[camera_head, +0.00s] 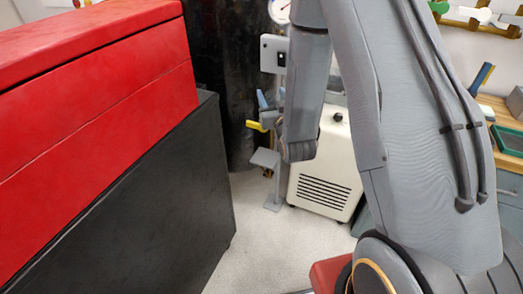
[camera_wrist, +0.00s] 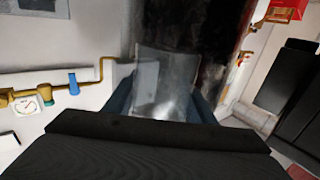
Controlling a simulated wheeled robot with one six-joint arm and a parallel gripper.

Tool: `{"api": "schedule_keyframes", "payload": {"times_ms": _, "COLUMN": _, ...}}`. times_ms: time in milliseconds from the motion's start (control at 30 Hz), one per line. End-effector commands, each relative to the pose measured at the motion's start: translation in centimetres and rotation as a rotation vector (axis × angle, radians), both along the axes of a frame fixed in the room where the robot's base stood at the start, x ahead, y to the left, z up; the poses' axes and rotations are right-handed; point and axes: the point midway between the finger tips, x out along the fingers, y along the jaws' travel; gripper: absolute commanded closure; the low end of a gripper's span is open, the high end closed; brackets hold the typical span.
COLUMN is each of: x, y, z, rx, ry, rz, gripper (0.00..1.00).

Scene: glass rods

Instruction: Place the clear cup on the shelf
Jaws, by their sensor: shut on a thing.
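In the wrist view, the clear cup (camera_wrist: 160,82) sits between the two dark blue fingers of my gripper (camera_wrist: 163,97). The fingers are shut on its sides, and the wall behind shows through it. The cup's lower part is hidden by the dark gripper body. I cannot tell whether the cup is upright or tilted. In the head view, my arm hangs in the middle, and the cup cannot be made out there. I cannot identify the shelf with certainty in either view.
A large red and black cabinet (camera_head: 95,100) fills the left of the head view. A white vented unit (camera_head: 325,185) and a small grey stand (camera_head: 265,158) are beyond my arm. A workbench with a green tray (camera_head: 508,140) is at right. Pale floor (camera_head: 260,250) is open between.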

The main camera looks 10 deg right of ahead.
Motion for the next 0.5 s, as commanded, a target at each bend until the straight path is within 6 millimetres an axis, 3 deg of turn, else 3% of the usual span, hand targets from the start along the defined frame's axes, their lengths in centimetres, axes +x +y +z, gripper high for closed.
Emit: {"api": "schedule_keyframes", "payload": {"times_ms": 500, "x": 2.7, "y": -2.4, "z": -9.7, "rx": 0.014, "ry": -0.012, "rz": 0.163, "gripper": 0.75}}
